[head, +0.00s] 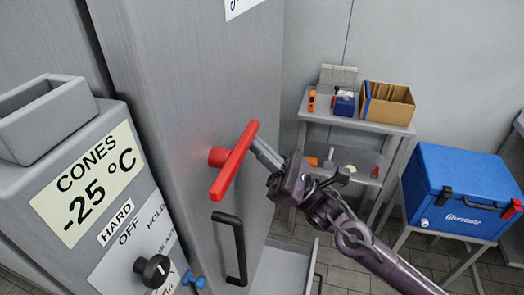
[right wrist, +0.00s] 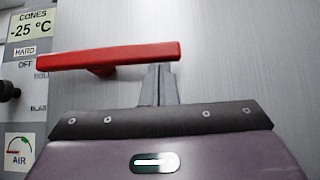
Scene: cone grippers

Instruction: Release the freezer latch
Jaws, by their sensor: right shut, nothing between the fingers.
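The red latch handle (head: 235,160) is a bar on a round red hub on the grey freezer door (head: 190,75). In the head view it slants from upper right to lower left. In the right wrist view the handle (right wrist: 115,57) runs nearly level across the upper left. My right gripper (head: 262,150) is shut and empty, its fingertips close to the handle's upper end. In the right wrist view the gripper (right wrist: 160,70) has its tips at the lower edge of the handle's right end; I cannot tell whether they touch. My left gripper is not in view.
A black door handle (head: 232,248) sits below the latch. A control box with a black knob (head: 153,270) and a "-25 °C" label (head: 88,185) stands at left. A shelf table with a cardboard box (head: 388,103) and a blue cooler (head: 460,190) stand at right.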

